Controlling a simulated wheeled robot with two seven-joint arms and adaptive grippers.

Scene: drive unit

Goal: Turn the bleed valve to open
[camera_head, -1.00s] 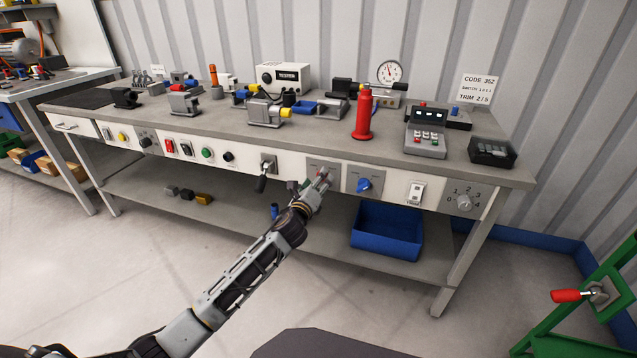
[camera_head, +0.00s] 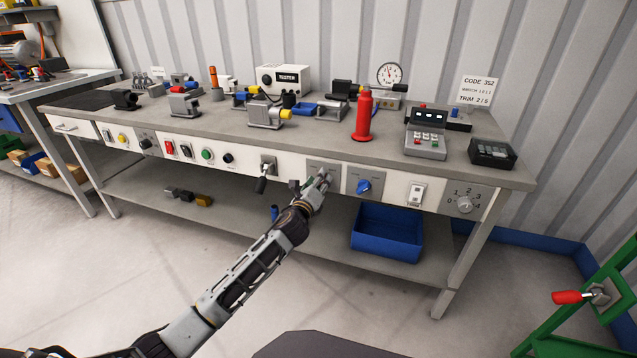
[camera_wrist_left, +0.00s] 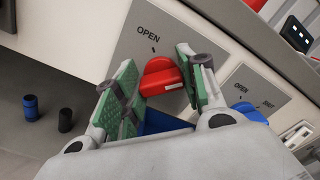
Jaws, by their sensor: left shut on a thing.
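A red knob (camera_wrist_left: 160,78) sits on a grey plate (camera_wrist_left: 133,43) on the bench front, in the left wrist view. The word OPEN and a short dark mark stand above it in that view; a pale strip shows on its lower edge. My left gripper (camera_wrist_left: 158,80) has its green pads on either side of the red knob and is shut on it. The pads hide part of the plate and any other marking. In the head view my left gripper (camera_head: 321,183) is at the bench front, covering most of the knob. My right gripper is not in view.
A blue knob (camera_head: 364,187) on its own plate lies just right of the gripper. A black-handled lever (camera_head: 263,178) is just left. A blue bin (camera_head: 388,233) stands on the shelf below. A red bottle (camera_head: 363,116) stands on the bench top above.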

